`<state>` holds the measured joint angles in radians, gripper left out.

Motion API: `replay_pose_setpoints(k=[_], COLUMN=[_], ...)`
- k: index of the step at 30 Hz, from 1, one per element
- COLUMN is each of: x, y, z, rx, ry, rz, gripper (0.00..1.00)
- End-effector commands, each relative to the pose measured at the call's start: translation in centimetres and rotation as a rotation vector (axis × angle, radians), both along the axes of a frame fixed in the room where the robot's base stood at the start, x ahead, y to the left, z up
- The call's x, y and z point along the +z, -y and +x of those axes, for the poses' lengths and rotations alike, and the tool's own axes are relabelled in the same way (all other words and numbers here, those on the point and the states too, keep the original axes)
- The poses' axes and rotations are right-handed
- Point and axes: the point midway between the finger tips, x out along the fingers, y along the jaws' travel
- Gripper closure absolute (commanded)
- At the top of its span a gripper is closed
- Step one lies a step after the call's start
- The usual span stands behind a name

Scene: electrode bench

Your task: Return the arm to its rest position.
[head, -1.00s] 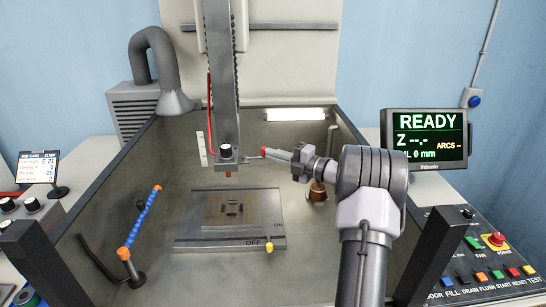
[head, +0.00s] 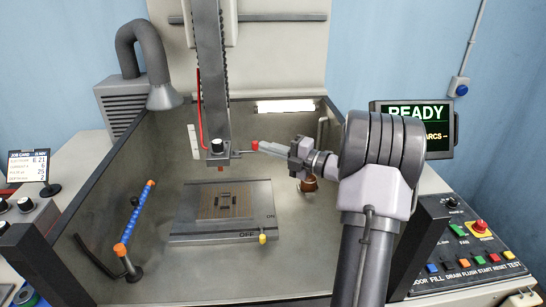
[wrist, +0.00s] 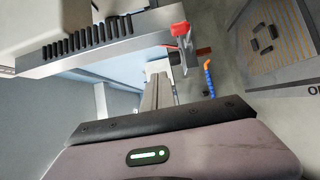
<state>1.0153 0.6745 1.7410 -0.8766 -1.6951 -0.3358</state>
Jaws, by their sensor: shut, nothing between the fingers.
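My gripper (head: 268,148) is in the middle of the head view, to the right of the machine head (head: 217,148), pointing left. Its narrow fingers are shut with nothing between them. In the wrist view the shut fingers (wrist: 158,88) stick out past the dark edge of my wrist housing. A red-tipped lever (head: 255,145) on the head lies at the fingertips in the picture. It also shows in the wrist view (wrist: 180,29), apart from the fingers. I cannot tell the exact gap in depth. My arm comes up from the lower right, over the tank's right side.
The work plate (head: 179,227) lies on the tank floor, with a yellow-knobbed ON/OFF lever (head: 262,238). A blue hose with orange ends (head: 136,217) stands at left. A copper-coloured part (head: 308,184) is below my gripper. The display (head: 416,112) and button panel (head: 470,245) are at right.

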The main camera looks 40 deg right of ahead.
Motion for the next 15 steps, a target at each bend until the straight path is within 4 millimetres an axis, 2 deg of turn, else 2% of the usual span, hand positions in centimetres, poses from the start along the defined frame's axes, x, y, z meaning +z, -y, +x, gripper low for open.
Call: replay_pose_setpoints(k=[3, 6, 10, 15], x=[0.7, 0.8, 0.8, 0.7], y=[-2.0, -3.4, -4.5, -4.9], z=[-3.2, -5.3, -7.0, -7.5], rx=[-0.002, -0.002, 0.000, 0.000], ry=[-0.001, 0.000, 0.000, 0.000], rz=[0.002, 0.001, 0.000, 0.001], gripper=[1.00, 1.00, 1.00, 1.00])
